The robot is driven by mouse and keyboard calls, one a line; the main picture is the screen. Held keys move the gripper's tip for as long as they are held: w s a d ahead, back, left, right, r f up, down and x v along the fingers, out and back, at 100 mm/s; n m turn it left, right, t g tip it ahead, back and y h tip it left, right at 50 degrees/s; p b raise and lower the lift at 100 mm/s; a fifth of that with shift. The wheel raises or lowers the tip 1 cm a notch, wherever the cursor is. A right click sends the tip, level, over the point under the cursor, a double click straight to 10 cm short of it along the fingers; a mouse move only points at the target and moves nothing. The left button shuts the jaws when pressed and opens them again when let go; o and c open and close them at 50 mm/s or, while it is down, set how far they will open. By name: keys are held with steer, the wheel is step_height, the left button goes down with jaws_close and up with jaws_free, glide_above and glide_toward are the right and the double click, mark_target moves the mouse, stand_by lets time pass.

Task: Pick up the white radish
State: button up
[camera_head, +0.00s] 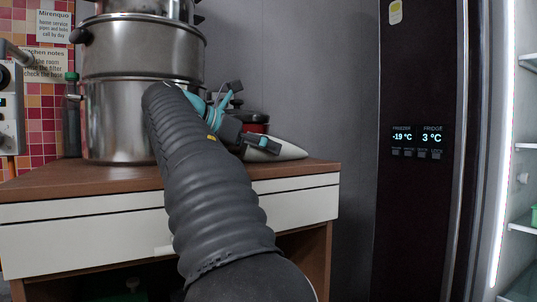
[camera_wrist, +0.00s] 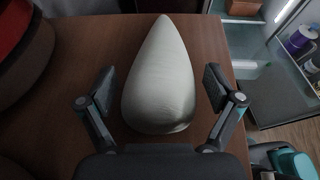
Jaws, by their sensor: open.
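The white radish (camera_wrist: 160,75) lies on the brown wooden counter top, its pointed end toward the top of the wrist view and its thick end toward my gripper. My gripper (camera_wrist: 160,90) is open, with one finger on each side of the radish and a gap visible on both sides. In the head view the white radish (camera_head: 283,150) shows near the counter's right end, partly hidden behind my gripper (camera_head: 262,143). My arm covers part of the counter in that view.
Large steel pots (camera_head: 115,120) are stacked on the counter (camera_head: 50,180) at left. A red pot (camera_head: 255,122) stands behind my gripper. Right of the counter are a grey wall and a dark fridge front (camera_head: 415,200), with lit shelves beyond. The counter's right edge is close to the radish.

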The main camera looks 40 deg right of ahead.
steer(key=shift+x, duration=0.85)
steer(key=shift+r, duration=0.1)
steer(key=shift+s, duration=0.1)
steer(key=c, duration=1.6)
steer(key=shift+o, duration=0.2)
steer(key=shift+r, duration=0.1)
